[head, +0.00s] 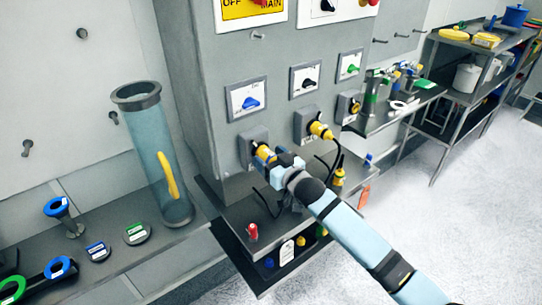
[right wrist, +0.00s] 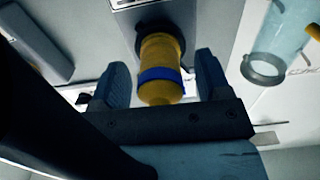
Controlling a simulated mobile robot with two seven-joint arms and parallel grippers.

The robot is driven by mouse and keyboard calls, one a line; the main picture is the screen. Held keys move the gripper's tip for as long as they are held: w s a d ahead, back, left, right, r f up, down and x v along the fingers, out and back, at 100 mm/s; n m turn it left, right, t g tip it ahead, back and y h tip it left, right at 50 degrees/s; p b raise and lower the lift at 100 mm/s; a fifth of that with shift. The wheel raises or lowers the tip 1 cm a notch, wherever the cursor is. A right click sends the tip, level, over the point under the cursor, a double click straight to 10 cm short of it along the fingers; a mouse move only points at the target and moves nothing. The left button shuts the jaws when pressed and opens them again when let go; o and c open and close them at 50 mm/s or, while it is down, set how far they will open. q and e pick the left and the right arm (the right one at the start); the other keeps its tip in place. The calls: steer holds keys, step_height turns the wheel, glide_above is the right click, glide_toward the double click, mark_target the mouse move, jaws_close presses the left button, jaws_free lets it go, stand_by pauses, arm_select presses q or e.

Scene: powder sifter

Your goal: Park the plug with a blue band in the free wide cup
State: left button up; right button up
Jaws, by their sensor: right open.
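The yellow plug with a blue band (head: 263,153) sits in the left socket of the grey cabinet, and it also shows in the right wrist view (right wrist: 160,68). My right gripper (head: 274,160) is open in front of the socket. Its two fingers stand on either side of the plug, with a visible gap on both sides in the right wrist view. A second yellow plug (head: 320,130) sits in the middle socket with a dark cable hanging from it. I cannot clearly make out a free wide cup. My left gripper is not in view.
Below the cabinet, a ledge holds a red item (head: 252,231) and a yellow item (head: 338,177). A clear tube (head: 160,155) stands on the left shelf among blue and green rings. Blue, black and green knobs sit above the sockets. Open floor lies to the right.

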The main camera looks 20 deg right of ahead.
steer(key=shift+w+r, duration=0.15)
steer(key=shift+r, duration=0.35)
steer(key=shift+a, duration=0.1)
steer(key=c, duration=1.3)
arm_select(q)
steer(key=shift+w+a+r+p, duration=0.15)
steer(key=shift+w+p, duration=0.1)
steer(key=shift+p, duration=0.05)
arm_select(e)
steer(key=shift+s+f, duration=0.2)
steer(key=shift+s+f, duration=0.1)
steer(key=shift+f, duration=0.2)
steer(key=shift+s, duration=0.2)
steer(key=shift+s+d+p, duration=0.25)
steer(key=shift+s+p, duration=0.1)
steer(key=shift+s, duration=0.2)
steer(key=shift+s+d, duration=0.25)
steer(key=shift+s, duration=0.2)
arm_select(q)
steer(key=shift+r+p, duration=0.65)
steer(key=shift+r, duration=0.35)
arm_select(e)
steer(key=shift+v, duration=1.05)
